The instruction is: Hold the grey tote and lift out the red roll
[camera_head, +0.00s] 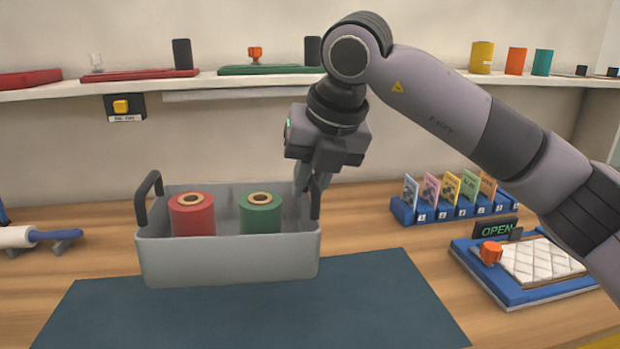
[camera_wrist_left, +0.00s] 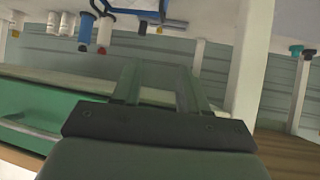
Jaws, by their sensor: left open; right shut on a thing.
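The grey tote (camera_head: 230,262) stands on the wooden counter, with a dark upright handle at each end. The red roll (camera_head: 192,218) is inside at the left, upright, its tan core facing up. A green roll (camera_head: 260,216) stands inside to its right. My right gripper (camera_head: 313,192) points down at the tote's right end and is shut on the right handle (camera_head: 315,205), partly hiding it. My left gripper (camera_wrist_left: 160,85) shows only in the left wrist view, open and empty, away from the tote.
A dark blue mat (camera_head: 255,310) lies clear in front of the tote. To the right are a blue card rack (camera_head: 455,212) and a blue-framed tray (camera_head: 515,293) with a quilted white pad. A white roller (camera_head: 18,237) lies left. A shelf (camera_head: 220,82) runs behind.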

